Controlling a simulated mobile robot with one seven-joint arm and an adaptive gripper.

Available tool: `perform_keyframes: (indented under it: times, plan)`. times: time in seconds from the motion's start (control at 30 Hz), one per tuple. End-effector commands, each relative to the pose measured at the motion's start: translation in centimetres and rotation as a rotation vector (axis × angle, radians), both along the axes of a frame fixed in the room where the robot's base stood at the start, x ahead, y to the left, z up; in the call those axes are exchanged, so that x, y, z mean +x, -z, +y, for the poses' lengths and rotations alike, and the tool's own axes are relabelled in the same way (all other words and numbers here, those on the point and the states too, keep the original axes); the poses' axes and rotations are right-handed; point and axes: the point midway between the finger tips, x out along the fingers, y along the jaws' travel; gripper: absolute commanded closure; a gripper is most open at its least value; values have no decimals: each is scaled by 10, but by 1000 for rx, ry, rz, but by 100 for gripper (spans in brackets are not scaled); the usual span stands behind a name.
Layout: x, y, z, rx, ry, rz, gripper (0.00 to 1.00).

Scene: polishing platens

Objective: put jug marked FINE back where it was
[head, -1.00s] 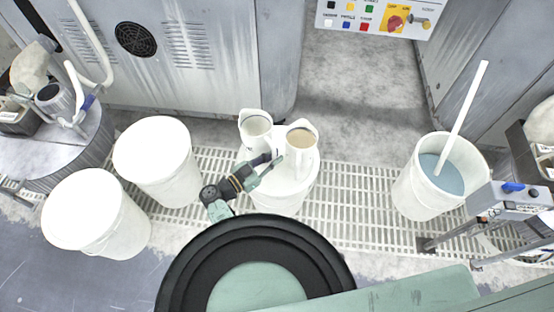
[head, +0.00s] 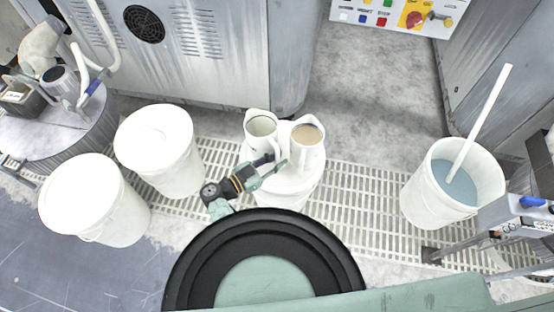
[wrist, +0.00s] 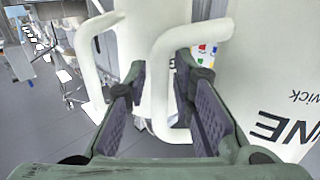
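Two white jugs stand upright side by side on a round white lid. The wrist view, which looks upside down, shows part of the word FINE on the jug (wrist: 275,85) at its right; this seems to be the left jug (head: 261,127) in the head view. The other jug (head: 307,135), holding tan liquid, stands to its right. My gripper (head: 280,163) is low in front of them. In the wrist view its fingers (wrist: 160,105) are apart, with the FINE jug's handle (wrist: 160,90) between them. The other jug's handle (wrist: 85,60) is outside the fingers.
The lid (head: 287,187) tops a white drum on the floor grating. Two lidded white drums (head: 157,135) (head: 75,195) stand left. An open bucket (head: 425,190) of blue-grey liquid with a stick stands right. A black-rimmed round platen (head: 185,265) is in front.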

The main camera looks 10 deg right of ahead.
Motion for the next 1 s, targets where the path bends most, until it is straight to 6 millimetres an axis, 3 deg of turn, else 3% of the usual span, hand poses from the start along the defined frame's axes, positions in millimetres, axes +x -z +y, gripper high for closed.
perform_keyframes:
  times: [0.1, 0.47, 1.0]
  plan:
    - [0, 0, 0, 0, 0, 0, 67]
    - [0, -6, 0, 1, 0, -2, 67]
    - [-46, -3, 90, 2, -3, -1, 67]
